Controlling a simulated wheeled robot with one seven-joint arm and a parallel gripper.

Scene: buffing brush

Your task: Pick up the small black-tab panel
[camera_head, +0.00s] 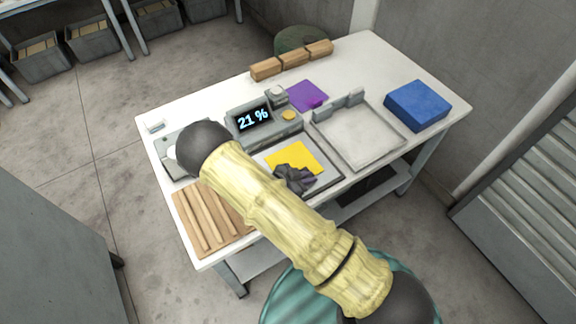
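I cannot make out a small panel with a black tab for certain. A yellow sheet (290,154) lies on a grey plate on the table, and a purple square (308,96) lies behind it. A dark, crumpled-looking shape (295,178) sits over the front of the yellow sheet; I cannot tell whether it is my gripper or a separate item. My arm crosses the foreground from the lower right to a dark ball joint over the left of the table. It hides part of the table, and my gripper's fingers cannot be made out.
The white table (384,62) holds a device reading 21 % (254,119), a grey tray (362,140), a blue block (417,105), a slatted wooden board (203,219) and wooden blocks (293,58). A small white item (155,126) is at the left corner. The back right tabletop is clear.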

